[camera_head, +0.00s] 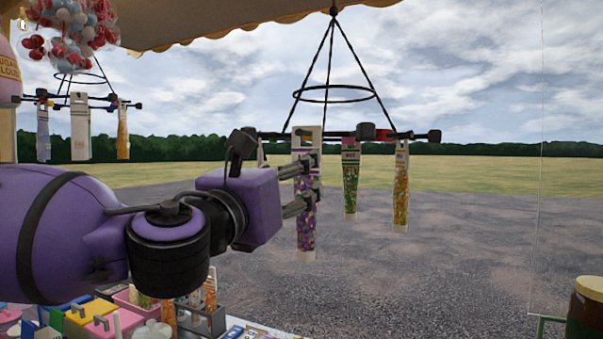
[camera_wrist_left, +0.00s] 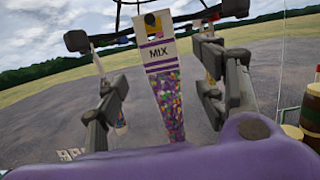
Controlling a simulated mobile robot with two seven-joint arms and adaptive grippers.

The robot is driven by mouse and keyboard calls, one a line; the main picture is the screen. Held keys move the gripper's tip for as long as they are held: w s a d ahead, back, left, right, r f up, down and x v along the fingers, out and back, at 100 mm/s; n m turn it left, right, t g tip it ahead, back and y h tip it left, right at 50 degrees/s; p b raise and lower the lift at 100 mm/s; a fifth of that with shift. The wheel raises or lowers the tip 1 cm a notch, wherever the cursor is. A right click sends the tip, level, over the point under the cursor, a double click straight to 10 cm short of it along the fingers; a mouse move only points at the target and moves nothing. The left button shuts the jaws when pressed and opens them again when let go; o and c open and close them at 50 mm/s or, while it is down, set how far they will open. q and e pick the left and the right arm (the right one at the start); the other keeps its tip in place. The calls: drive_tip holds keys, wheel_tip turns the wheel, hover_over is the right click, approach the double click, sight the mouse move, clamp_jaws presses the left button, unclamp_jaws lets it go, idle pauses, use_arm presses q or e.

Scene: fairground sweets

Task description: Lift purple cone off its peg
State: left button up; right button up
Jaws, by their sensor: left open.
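The purple cone (camera_head: 305,230) is a bag of mixed sweets with a white and purple header. It hangs upright from a black peg rack (camera_head: 340,102). In the left wrist view the purple cone (camera_wrist_left: 168,105) shows the label MIX and appears between the two fingers. My left gripper (camera_head: 312,180) is open. Its fingers overlap the cone's upper body in the head view. In the left wrist view, my left gripper (camera_wrist_left: 163,75) has a finger on each side of the cone, with visible gaps. My right gripper is not in view.
A green cone (camera_head: 350,192) and an orange cone (camera_head: 400,197) hang on the same rack to the right. A second rack (camera_head: 85,98) hangs at the left. Below is a counter with coloured boxes (camera_head: 100,325).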

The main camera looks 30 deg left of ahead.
sight(307, 174)
use_arm(q)
drive_tip(key=b+x, duration=0.4)
drive_tip(key=x, duration=0.1)
drive_tip(key=f+b+x, duration=0.1)
drive_tip(key=x, duration=0.2)
drive_tip(key=shift+b, duration=0.4)
drive_tip(key=shift+w+a+r+b, duration=0.1)
drive_tip(key=shift+w+r+b, duration=0.3)
drive_tip(key=shift+w, duration=0.35)
drive_tip(key=shift+r, duration=0.1)
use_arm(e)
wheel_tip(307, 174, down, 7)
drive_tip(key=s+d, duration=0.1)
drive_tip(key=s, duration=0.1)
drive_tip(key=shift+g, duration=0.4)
use_arm(q)
drive_tip(key=shift+c, duration=0.4)
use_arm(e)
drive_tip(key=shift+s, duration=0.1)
use_arm(q)
drive_tip(key=c, duration=1)
drive_tip(key=shift+r+p, duration=0.35)
drive_tip(key=shift+r, duration=0.15)
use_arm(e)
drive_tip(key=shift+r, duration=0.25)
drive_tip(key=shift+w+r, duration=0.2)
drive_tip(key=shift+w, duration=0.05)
